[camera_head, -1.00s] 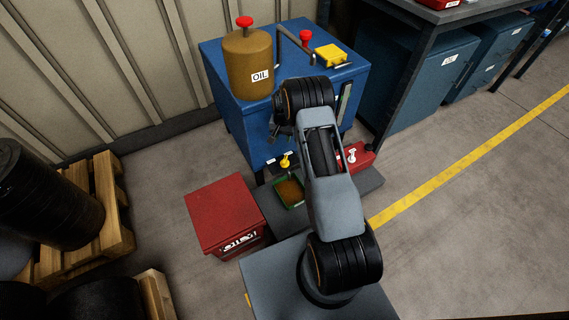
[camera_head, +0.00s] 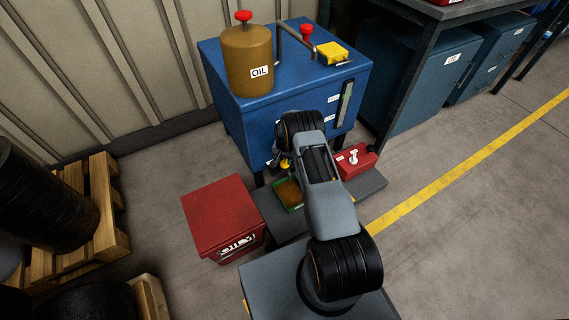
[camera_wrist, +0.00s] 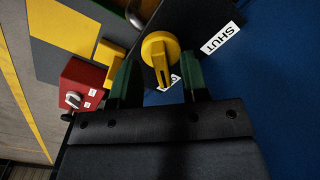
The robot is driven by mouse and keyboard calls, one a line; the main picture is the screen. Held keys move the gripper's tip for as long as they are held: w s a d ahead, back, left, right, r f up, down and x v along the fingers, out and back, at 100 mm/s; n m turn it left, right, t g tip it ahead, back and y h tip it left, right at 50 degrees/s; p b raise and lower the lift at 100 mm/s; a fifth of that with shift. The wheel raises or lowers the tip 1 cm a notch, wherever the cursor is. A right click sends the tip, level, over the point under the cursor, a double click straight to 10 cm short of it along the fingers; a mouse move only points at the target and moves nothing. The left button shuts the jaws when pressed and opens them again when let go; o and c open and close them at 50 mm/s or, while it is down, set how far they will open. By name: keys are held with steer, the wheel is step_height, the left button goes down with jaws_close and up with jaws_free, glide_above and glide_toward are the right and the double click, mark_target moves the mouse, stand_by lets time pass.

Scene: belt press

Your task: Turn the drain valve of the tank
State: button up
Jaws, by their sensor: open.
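The drain valve is a yellow knob (camera_wrist: 160,58) with a raised bar; in the head view its yellow (camera_head: 284,164) shows low on the front of the blue tank (camera_head: 237,128). My gripper (camera_wrist: 158,82) is open, with its two dark green fingers on either side of the knob in the wrist view. I cannot tell whether the fingers touch it. Another label behind the knob is partly hidden. In the head view my arm hides most of my gripper.
A green tray (camera_head: 299,207) with brown content lies below the valve. A red box (camera_head: 222,215) stands to the left, and a red container with a white knob (camera_head: 352,160) to the right. An oil can (camera_head: 248,60) and a yellow block (camera_head: 332,52) stand on the tank.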

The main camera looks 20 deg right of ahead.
steer(key=shift+f, duration=0.85)
jaws_close()
